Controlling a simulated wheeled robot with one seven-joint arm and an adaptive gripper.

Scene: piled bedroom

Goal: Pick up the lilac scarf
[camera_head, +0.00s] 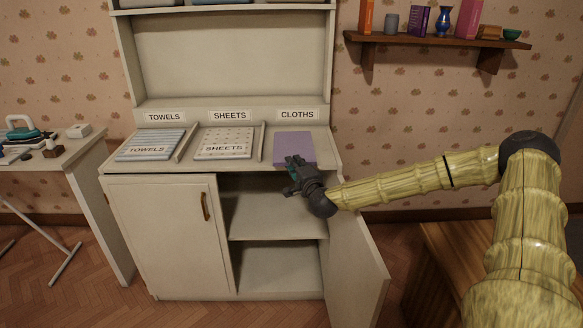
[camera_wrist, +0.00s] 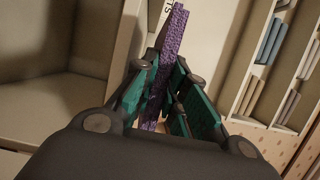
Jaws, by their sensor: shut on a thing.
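The lilac scarf (camera_head: 294,147) is a flat, folded square at the cabinet's counter, below the CLOTHS label. My gripper (camera_head: 294,170) is at its near edge, in front of the counter. In the wrist view the scarf (camera_wrist: 174,35) shows edge-on as a narrow purple knitted strip between the teal finger pads of my gripper (camera_wrist: 166,80). The fingers are shut on it. I cannot tell whether the scarf rests on the counter or is lifted.
The cabinet (camera_head: 165,235) has its right door (camera_head: 356,255) swung open below my arm. Folded towels (camera_head: 150,145) and sheets (camera_head: 224,143) lie to the left, with dividers between sections. A wall shelf (camera_head: 435,41) with small items hangs at upper right. An ironing table (camera_head: 75,150) stands at left.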

